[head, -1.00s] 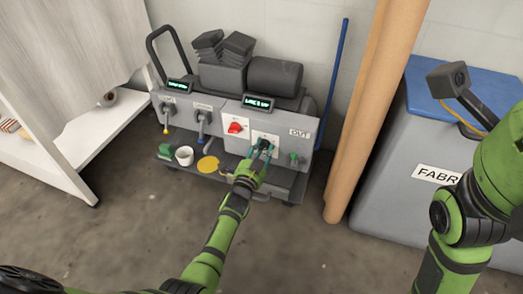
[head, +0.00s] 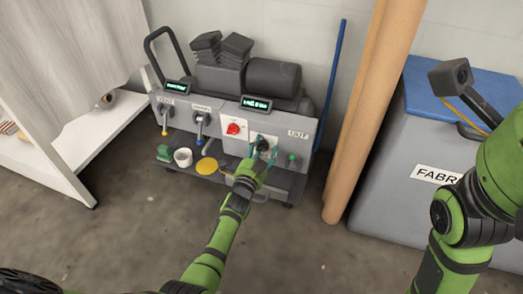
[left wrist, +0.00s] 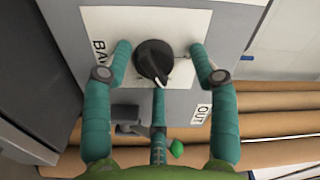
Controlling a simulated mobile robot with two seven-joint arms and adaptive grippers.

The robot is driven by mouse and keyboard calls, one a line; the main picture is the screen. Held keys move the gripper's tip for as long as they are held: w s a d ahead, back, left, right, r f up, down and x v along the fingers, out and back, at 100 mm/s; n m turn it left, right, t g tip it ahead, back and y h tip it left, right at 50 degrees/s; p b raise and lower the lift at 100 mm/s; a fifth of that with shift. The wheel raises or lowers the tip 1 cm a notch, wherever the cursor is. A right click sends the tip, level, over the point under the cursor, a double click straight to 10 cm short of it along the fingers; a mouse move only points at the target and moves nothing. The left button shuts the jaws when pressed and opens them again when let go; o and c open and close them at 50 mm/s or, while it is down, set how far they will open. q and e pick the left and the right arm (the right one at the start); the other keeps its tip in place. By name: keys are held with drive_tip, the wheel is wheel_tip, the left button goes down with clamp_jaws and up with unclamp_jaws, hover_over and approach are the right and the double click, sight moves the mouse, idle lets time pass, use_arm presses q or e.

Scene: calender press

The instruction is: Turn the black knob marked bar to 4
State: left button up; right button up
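The black knob (left wrist: 152,60) is on a white plate (left wrist: 180,22) in the left wrist view, with the letters "BA" readable at the plate's left edge. A pale pointer mark shows near the knob's lower end; the scale numbers cannot be read. In the head view the knob (head: 263,144) is small and partly behind my fingers. My left gripper (head: 262,152) is at the panel. In the left wrist view its teal fingers (left wrist: 160,60) stand around the knob, one on each side and one below, with visible gaps at the sides.
A red knob (head: 234,129) is just left of the plate, and a green-tipped control (head: 292,158) is to the right. A shelf below holds a white cup (head: 183,157) and a yellow disc (head: 206,166). A cardboard roll (head: 350,130) and a grey bin (head: 400,200) stand at the right.

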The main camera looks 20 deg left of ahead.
sight(263, 125)
use_arm(q)
drive_tip(key=shift+s+a, duration=0.1)
drive_tip(key=shift+a, duration=0.05)
drive_tip(key=shift+r, duration=0.15)
wheel_tip(263, 125, up, 10)
drive_tip(key=shift+f, duration=0.15)
idle(0.3)
